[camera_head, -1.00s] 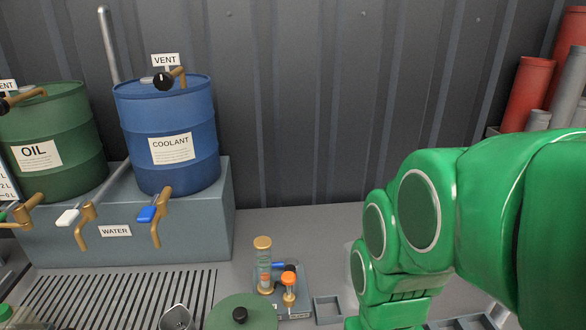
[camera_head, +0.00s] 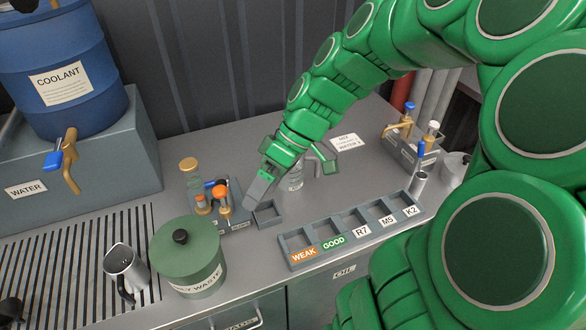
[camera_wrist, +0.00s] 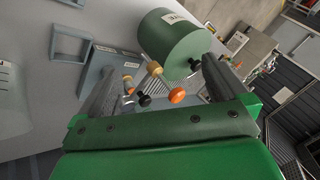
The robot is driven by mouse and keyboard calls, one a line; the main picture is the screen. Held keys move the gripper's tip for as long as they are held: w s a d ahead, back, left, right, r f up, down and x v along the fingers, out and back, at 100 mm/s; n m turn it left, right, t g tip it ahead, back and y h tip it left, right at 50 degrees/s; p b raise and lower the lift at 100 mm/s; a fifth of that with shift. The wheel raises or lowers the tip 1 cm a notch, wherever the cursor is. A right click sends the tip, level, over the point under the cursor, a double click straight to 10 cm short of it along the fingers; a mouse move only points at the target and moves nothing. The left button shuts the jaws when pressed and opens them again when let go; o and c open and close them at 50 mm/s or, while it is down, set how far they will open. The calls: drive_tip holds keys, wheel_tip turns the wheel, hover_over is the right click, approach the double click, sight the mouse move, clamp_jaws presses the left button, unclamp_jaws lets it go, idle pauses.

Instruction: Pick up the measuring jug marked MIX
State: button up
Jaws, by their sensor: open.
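A clear cylindrical vessel with markings (camera_head: 295,182), which looks like the measuring jug, stands on the bench in the head view. It is partly hidden behind my gripper (camera_head: 291,173), and I cannot read MIX on it. My gripper is open, with one finger to the left of the vessel and the other to its upper right; no grasp shows. In the wrist view my gripper (camera_wrist: 158,88) has nothing between its fingers close up. A pale shape (camera_wrist: 10,105) at the left edge there may be the jug. A card beginning MIX (camera_head: 347,143) lies behind on the bench.
A green waste pot (camera_head: 190,262) and a metal jug (camera_head: 124,268) stand at the front left. A small rack with orange-capped items (camera_head: 213,204) is left of my gripper. A labelled compartment tray (camera_head: 352,232) lies in front. A valve stand (camera_head: 405,150) is at the right.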

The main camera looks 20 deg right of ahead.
drive_tip(key=w+d+f+n+t+y, duration=0.1)
drive_tip(key=w+d+n+y, duration=0.1)
drive_tip(key=w+d, duration=0.25)
drive_tip(key=n+t+y, duration=0.1)
drive_tip(key=t+y, duration=0.2)
drive_tip(key=t, duration=0.4)
approach(298, 169)
drive_tip(key=w+r, duration=0.2)
drive_tip(key=w, duration=0.2)
drive_tip(key=x, duration=0.8)
drive_tip(key=shift+s, duration=0.2)
drive_tip(key=c, duration=1.2)
drive_tip(key=shift+r, duration=0.1)
